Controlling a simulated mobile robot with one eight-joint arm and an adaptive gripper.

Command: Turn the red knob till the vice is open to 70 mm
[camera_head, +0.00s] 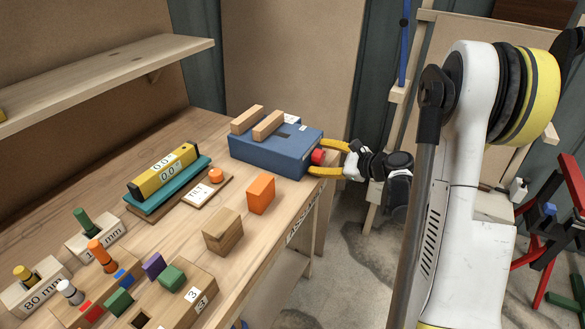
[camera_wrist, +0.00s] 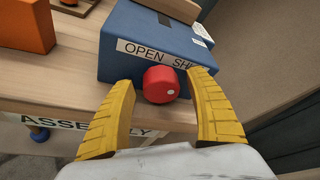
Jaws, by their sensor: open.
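The vice is a blue box (camera_head: 270,152) with two wooden jaws (camera_head: 256,123) on top, at the far end of the bench. The jaws stand apart with a narrow gap. My gripper (camera_head: 330,158) has yellow fingers and is open. In the wrist view my gripper (camera_wrist: 165,90) has a finger on each side of the knob, with visible gaps.
An orange block (camera_head: 261,194) and a wooden block (camera_head: 222,232) stand on the bench near its front edge. A yellow level (camera_head: 163,172) lies on a teal block behind. Several pegs and coloured blocks are at the lower left. Bare bench lies between the level and vice.

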